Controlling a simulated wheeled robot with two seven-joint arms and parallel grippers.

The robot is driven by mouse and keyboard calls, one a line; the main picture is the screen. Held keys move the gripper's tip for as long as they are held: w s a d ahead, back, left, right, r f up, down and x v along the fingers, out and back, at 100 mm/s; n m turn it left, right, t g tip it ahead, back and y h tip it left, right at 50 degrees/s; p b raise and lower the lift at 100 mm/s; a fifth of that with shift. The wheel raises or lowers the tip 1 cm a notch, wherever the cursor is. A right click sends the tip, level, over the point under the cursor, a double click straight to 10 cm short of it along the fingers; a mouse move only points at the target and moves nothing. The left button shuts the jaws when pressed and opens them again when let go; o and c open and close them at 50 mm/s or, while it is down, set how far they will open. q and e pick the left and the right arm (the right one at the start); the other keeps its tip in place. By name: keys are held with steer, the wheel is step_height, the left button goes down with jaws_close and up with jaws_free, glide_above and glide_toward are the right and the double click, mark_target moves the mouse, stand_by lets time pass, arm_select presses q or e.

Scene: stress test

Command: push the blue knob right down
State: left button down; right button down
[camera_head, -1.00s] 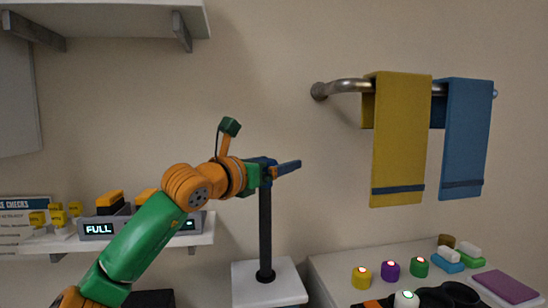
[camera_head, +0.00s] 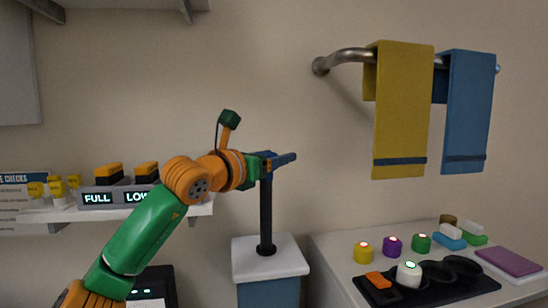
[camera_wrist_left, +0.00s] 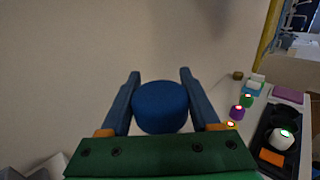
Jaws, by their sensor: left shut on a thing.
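The blue knob (camera_wrist_left: 160,107) is a round, dark blue piece between the two fingers of my left gripper (camera_wrist_left: 158,85) in the left wrist view. In the head view, my left gripper (camera_head: 280,160) is shut on it at the top of a dark upright post (camera_head: 266,215). The fingers largely hide the knob there. The post rises from a white-topped pedestal (camera_head: 240,262), with a clear length of post showing below the gripper. My right gripper is not in view.
A counter (camera_head: 330,255) at right holds yellow, purple and green lit buttons, a black tray (camera_head: 440,295) and a purple pad (camera_head: 508,262). Yellow (camera_head: 402,110) and blue (camera_head: 468,110) towels hang above. A shelf (camera_head: 95,215) with a FULL/LOW display is at left.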

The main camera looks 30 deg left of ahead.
mark_target(255, 260)
arm_select(q)
step_height(255, 260, down, 14)
steer(key=b, duration=1.2)
steer(key=shift+f, duration=0.25)
steer(key=shift+f+b, duration=0.4)
steer(key=shift+w+d+f, duration=0.1)
steer(key=shift+c, duration=0.6)
jaws_free()
steer(key=s+b, duration=0.1)
steer(key=s, duration=0.1)
steer(key=s+b, duration=0.1)
steer(key=s, duration=0.1)
steer(key=s+a+b, duration=0.1)
steer(key=s, duration=0.1)
steer(key=shift+s+f, duration=0.1)
steer(key=shift+s, duration=0.5)
